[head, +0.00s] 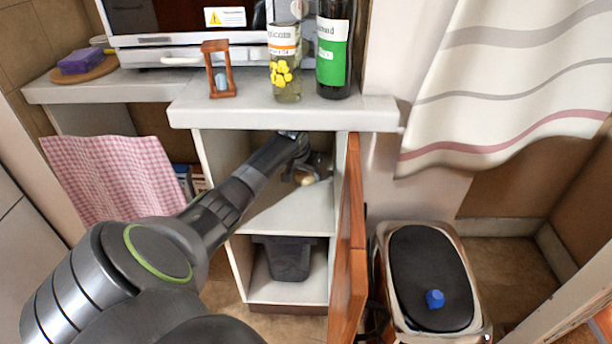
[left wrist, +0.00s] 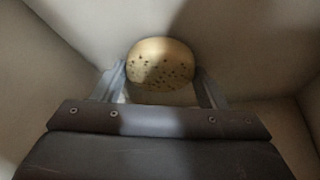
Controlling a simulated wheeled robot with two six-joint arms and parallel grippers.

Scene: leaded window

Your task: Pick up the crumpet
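The crumpet (head: 306,181) is a round, pale golden piece inside the open cabinet, at the level of the upper compartment. In the left wrist view the crumpet (left wrist: 161,64) shows a face with dark holes, at the fingertips. My left gripper (head: 306,172) reaches into the upper compartment under the countertop. Its fingers (left wrist: 162,78) are spread wide, one on each side of the crumpet. Any contact between fingers and crumpet is hard to make out. My right gripper is in neither view.
The cabinet's wooden door (head: 350,250) stands open on the right of the opening. A white shelf (head: 290,210) lies below the gripper, with a dark bin (head: 287,258) beneath. The countertop (head: 285,112) holds an hourglass (head: 219,70), a jar (head: 285,65) and a bottle (head: 333,50). A pedal bin (head: 430,265) stands right.

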